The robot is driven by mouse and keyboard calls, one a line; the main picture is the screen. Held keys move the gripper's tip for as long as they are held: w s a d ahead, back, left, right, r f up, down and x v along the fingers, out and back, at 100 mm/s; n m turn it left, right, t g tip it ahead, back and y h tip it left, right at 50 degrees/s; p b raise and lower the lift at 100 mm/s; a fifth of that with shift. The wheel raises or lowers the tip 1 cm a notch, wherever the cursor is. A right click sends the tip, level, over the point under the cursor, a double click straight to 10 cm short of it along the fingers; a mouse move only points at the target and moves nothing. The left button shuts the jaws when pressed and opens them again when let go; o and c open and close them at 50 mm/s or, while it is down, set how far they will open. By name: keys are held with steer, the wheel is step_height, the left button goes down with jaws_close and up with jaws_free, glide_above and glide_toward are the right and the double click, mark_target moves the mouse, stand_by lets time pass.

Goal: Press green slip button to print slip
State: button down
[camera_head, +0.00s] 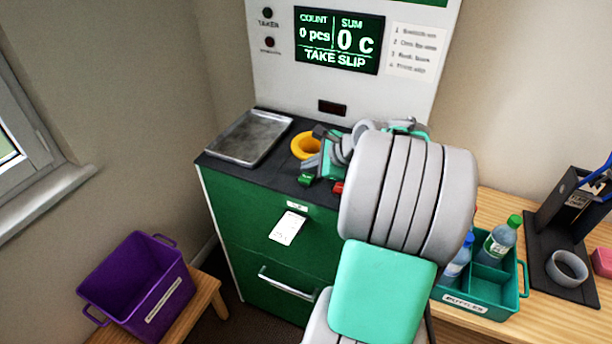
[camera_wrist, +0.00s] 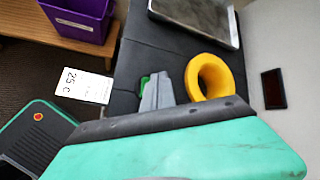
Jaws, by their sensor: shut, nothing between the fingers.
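The green slip button (camera_head: 306,180) sits on the dark counter top near the front edge of the green machine; in the wrist view a bit of green (camera_wrist: 144,83) shows beside my fingertips. My gripper (camera_head: 314,163) is shut and empty, its fingertips just above or beside the button; I cannot tell whether they touch it. The fingers also show in the wrist view (camera_wrist: 158,92). A white printed slip (camera_head: 287,228) sticks out of the front of the machine; in the wrist view it reads "25 c" (camera_wrist: 84,85). The screen (camera_head: 339,40) reads "0 pcs", "0 c" and "TAKE SLIP".
A yellow ring (camera_head: 304,145) stands close behind my fingers. A red button (camera_head: 338,187) lies right of the green one. A metal tray (camera_head: 249,137) is on the counter's left. A purple crate (camera_head: 137,287) stands lower left; a green bottle crate (camera_head: 524,277) stands right.

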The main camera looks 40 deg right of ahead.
mark_target(309, 179)
steer(key=shift+r+p, duration=2.25)
steer(key=shift+r, duration=0.15)
steer(key=shift+f, duration=0.1)
steer(key=s+a+r+n+g+h+b, duration=0.1)
steer(key=s+a+n+g, duration=0.15)
steer(key=a+n, duration=0.65)
steer(key=s+a+r+n+g, duration=0.1)
steer(key=s+a+n, duration=0.3)
steer(key=a+n, duration=0.6)
steer(key=s+a+n+h, duration=0.1)
steer(key=s+a+n, duration=0.4)
steer(key=s, duration=0.2)
steer(key=shift+s+a+f+n+g+b, duration=0.15)
steer(key=shift+a+f+n+g+b, duration=0.15)
steer(key=shift+a+g, duration=0.15)
steer(key=shift+d, duration=0.1)
